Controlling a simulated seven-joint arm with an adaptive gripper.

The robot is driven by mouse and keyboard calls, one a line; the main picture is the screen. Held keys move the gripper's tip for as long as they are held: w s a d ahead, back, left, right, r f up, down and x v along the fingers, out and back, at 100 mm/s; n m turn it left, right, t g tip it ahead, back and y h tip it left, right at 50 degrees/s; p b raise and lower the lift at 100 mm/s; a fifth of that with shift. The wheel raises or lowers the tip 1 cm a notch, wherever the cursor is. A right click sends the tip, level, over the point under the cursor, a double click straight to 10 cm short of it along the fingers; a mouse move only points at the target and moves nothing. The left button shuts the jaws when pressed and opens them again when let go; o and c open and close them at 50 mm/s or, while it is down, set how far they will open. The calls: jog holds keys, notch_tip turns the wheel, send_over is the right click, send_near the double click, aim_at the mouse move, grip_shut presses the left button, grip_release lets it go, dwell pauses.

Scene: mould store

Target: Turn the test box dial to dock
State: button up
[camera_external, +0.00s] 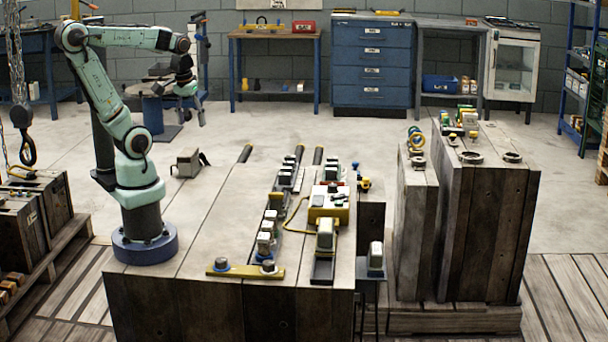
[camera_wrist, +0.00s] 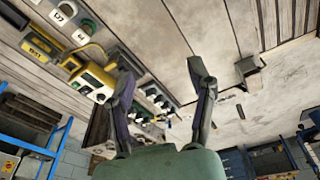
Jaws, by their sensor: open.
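The yellow test box (camera_external: 341,214) sits on the wooden mould top, right of the middle, with a grey and white upper face and a yellow cable at its left side. The dial and its markings are too small to make out. A yellow box that looks like it shows at the left of the wrist view (camera_wrist: 94,82). My gripper (camera_external: 194,107) is raised in the air beyond the far left part of the block, well apart from the test box. In the wrist view its two fingers (camera_wrist: 160,68) are spread with nothing between them.
A row of connectors (camera_external: 265,242) stands left of the test box, and a grey-white connector (camera_external: 325,236) stands in front of it. A yellow bar (camera_external: 245,271) lies at the near edge. A small grey block (camera_external: 188,163) sits at the far left; the left top is mostly clear.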

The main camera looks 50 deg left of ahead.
jog(key=w+r+n+t, duration=0.2)
jog(key=w+r+n, duration=0.35)
jog(key=w, duration=0.75)
jog(key=y, duration=0.2)
send_over(333, 185)
notch_tip(333, 185, down, 16)
jog(key=shift+m+g+y, duration=0.3)
jog(key=shift+m, duration=0.55)
jog(key=f, duration=0.1)
jog(key=s+d+f, duration=0.1)
jog(key=f, duration=0.1)
jog(key=s+f, duration=0.1)
jog(key=f, duration=0.1)
jog(key=shift+d+f, duration=0.15)
jog(key=shift+d, duration=0.15)
jog(key=shift+d+f, duration=0.2)
jog(key=shift+f, duration=0.1)
jog(key=x, duration=0.6)
grip_shut()
